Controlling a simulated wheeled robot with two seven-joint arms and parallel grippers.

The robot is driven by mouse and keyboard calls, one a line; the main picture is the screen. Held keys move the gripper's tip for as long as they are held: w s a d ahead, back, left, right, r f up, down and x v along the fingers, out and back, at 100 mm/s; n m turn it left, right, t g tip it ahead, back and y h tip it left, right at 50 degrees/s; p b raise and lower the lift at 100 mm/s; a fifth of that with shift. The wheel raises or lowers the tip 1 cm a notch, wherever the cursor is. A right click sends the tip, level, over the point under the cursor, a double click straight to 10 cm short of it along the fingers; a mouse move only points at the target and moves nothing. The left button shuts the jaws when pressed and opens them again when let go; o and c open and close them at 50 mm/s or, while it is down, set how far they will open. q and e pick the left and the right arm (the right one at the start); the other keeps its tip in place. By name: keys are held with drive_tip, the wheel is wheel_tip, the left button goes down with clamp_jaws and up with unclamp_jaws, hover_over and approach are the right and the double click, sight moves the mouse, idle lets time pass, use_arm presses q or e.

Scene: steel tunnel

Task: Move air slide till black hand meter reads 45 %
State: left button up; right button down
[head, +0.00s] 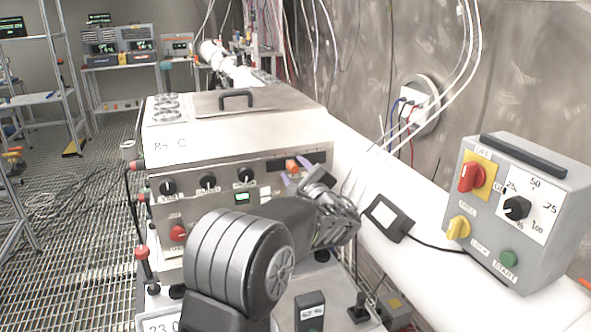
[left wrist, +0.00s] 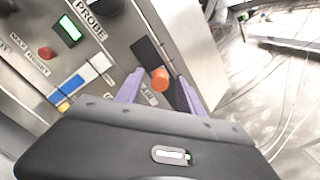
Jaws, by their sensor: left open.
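The air slide appears to be the orange knob (head: 292,166) on a dark slot in the front panel of the steel cabinet. In the left wrist view the orange knob (left wrist: 160,78) stands out from its black slot plate. My left gripper (head: 298,175) is at the panel, open, with its purple fingers on either side of the knob. The wrist view shows gaps between the fingers and the knob. I cannot make out a black hand meter for certain; round gauges (head: 166,107) lie on the cabinet top, too small to read. My right gripper is out of view.
The panel has black knobs (head: 208,182), a green display (head: 242,197) and a red knob (head: 178,233). A grey control box (head: 545,190) with a scaled black knob stands on the white ledge at right. A small dark-framed pad (head: 386,215) lies beside the gripper.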

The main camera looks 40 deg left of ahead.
use_arm(q)
drive_tip(key=shift+c, duration=0.2)
clamp_jaws()
idle(0.3)
idle(1.0)
